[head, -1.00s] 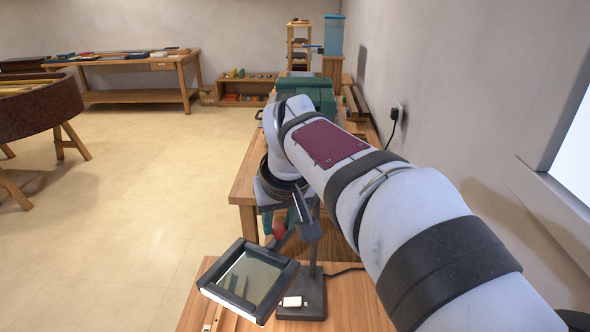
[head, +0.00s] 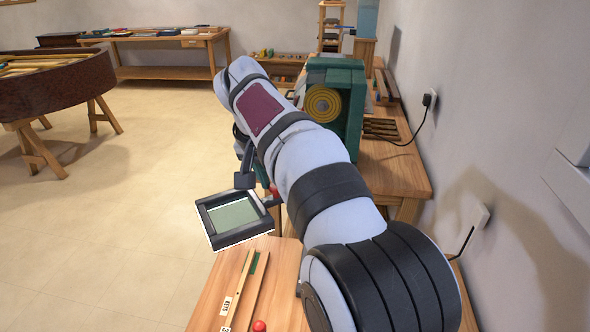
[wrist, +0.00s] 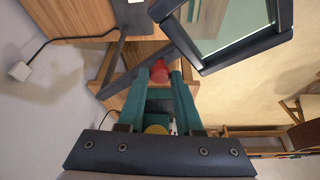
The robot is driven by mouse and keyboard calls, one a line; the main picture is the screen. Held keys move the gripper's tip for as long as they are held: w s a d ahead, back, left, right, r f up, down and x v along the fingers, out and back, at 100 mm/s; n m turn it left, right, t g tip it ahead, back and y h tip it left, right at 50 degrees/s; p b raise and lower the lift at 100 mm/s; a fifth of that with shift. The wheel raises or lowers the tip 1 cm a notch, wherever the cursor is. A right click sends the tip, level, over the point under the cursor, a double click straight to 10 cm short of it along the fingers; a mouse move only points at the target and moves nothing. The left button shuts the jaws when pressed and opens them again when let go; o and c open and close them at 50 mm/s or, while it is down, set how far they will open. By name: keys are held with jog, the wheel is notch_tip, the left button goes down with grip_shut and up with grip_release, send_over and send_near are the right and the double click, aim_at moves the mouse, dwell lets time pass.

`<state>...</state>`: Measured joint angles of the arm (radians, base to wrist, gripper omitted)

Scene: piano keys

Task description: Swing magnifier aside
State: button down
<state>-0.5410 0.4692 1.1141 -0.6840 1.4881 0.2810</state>
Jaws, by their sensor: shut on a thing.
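The magnifier (head: 235,215) is a square lens in a dark frame. In the head view it hangs at the far left edge of the near wooden bench, seen against the floor. In the wrist view its lens (wrist: 226,22) is at the top right, with a dark arm running to a red knob (wrist: 159,70). My gripper (wrist: 160,76) has its teal fingers closed around this knob. In the head view the red knob (head: 274,192) shows just right of the frame, and my arm hides most of the gripper and the stand.
The near bench (head: 285,270) holds wooden strips (head: 245,290) and a red ball (head: 259,326). A green machine (head: 345,120) stands on the bench behind my arm. The wall with cords and sockets is close on the right. Open floor (head: 130,220) lies to the left.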

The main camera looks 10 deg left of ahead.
jog(key=shift+w+a+m+h, duration=0.15)
jog(key=shift+w+a+m, duration=0.3)
jog(key=shift+w, duration=0.15)
jog(key=shift+w+a+m+h, duration=0.15)
jog(key=shift+w+a+m, duration=0.2)
jog(key=shift+w+m, duration=0.15)
jog(key=c, duration=0.6)
grip_release()
jog(key=v, duration=0.7)
jog(key=shift+r, duration=0.25)
